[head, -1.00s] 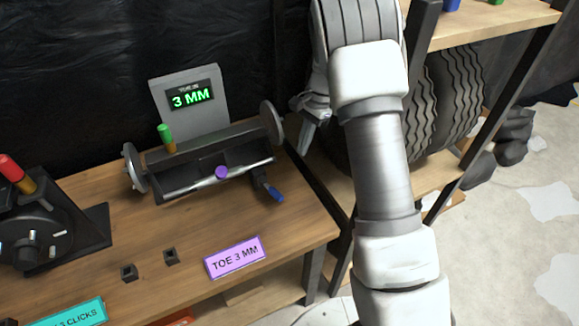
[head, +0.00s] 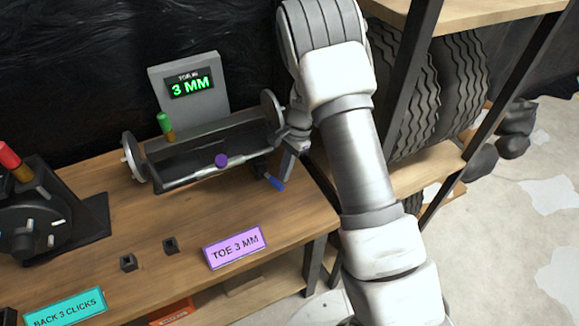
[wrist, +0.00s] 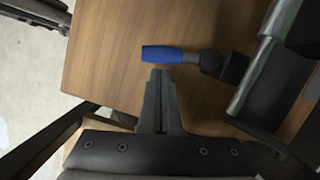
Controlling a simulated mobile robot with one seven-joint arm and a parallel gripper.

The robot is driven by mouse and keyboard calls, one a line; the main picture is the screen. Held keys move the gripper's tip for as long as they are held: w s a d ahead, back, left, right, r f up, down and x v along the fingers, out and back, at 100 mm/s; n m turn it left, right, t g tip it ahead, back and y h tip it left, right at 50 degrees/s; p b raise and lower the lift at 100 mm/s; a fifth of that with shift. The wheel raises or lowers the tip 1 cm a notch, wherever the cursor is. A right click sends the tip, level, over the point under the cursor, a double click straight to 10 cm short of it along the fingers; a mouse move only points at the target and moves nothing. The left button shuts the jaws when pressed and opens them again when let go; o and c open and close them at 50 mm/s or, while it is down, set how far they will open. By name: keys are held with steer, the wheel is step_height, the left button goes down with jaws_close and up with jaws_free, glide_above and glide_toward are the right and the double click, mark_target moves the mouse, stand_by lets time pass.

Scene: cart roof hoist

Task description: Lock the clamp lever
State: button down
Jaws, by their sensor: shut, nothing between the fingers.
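The clamp lever (head: 275,183) has a blue grip and a dark base at the right end of the toe fixture (head: 215,158). In the wrist view the lever (wrist: 163,54) points left from its dark base, just ahead of my fingertips. My gripper (head: 287,178) is shut and empty, right beside the blue grip in the head view. In the wrist view my gripper (wrist: 160,75) has its fingers together, tips close below the lever; I cannot tell if they touch. The display (head: 190,84) on the fixture reads 3 MM.
A purple TOE 3 MM sign (head: 234,247) and two small dark blocks (head: 170,245) are on the bench (head: 180,215). A dark device with a red-topped handle (head: 12,160) stands left. A tyre rack (head: 405,110) stands close right of the arm.

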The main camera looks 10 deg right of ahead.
steer(key=shift+s+a+r+m+p, duration=0.1)
steer(key=shift+s+a+m+p, duration=0.15)
steer(key=shift+s+m, duration=0.4)
steer(key=shift+s+a+m+t, duration=0.1)
steer(key=shift+a+m+t, duration=0.15)
steer(key=shift+m, duration=0.3)
steer(key=shift+s+a+m+t, duration=0.1)
steer(key=shift+m+t, duration=0.15)
steer(key=shift+m, duration=0.25)
